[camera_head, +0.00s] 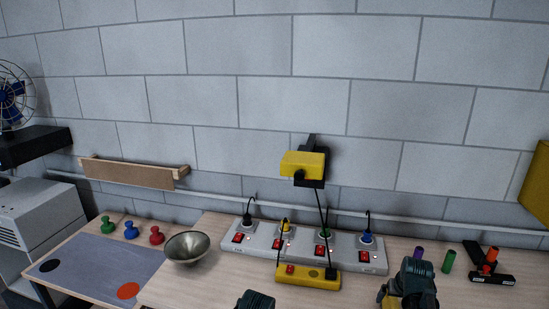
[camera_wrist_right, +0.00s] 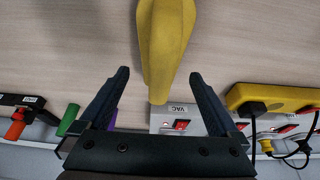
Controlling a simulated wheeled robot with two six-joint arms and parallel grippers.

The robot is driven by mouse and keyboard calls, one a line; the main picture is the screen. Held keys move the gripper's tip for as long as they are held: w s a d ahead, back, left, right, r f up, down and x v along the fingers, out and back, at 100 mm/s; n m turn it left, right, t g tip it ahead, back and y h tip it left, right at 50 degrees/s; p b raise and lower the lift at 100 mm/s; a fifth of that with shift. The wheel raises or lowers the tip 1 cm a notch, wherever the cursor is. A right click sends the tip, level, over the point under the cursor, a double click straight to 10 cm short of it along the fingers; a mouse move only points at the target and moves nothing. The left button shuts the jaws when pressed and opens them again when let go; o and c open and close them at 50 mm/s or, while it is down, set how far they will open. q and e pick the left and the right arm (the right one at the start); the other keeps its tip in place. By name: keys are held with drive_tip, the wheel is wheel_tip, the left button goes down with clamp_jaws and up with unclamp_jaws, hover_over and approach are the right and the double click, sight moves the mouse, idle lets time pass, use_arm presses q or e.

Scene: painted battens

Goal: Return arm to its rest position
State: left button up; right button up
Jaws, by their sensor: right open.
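My right gripper (camera_head: 410,285) is low at the right of the head view, in front of the outlet strip's right end. In the right wrist view the right gripper (camera_wrist_right: 157,75) has its fingers spread apart. A yellow elongated object (camera_wrist_right: 166,45) shows between and beyond the fingers, narrowing toward a socket labelled VAC; I cannot tell whether it touches the fingers. A dark part of my left arm (camera_head: 255,300) shows at the bottom edge of the head view; its fingers cannot be made out.
The grey outlet strip (camera_head: 262,236) with red switches and plugs stands at the back of the table. A yellow block (camera_head: 308,278), a metal bowl (camera_head: 187,247), coloured pegs (camera_head: 131,231) and a grey mat (camera_head: 95,265) stand nearby. Green (camera_head: 448,261) and purple cylinders are right.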

drive_tip(key=b+x, duration=0.2)
drive_tip(key=x, duration=0.1)
drive_tip(key=shift+f, duration=0.25)
use_arm(q)
wheel_tip(320, 180, down, 3)
drive_tip(key=shift+f, duration=0.1)
use_arm(e)
drive_tip(key=shift+r, duration=0.15)
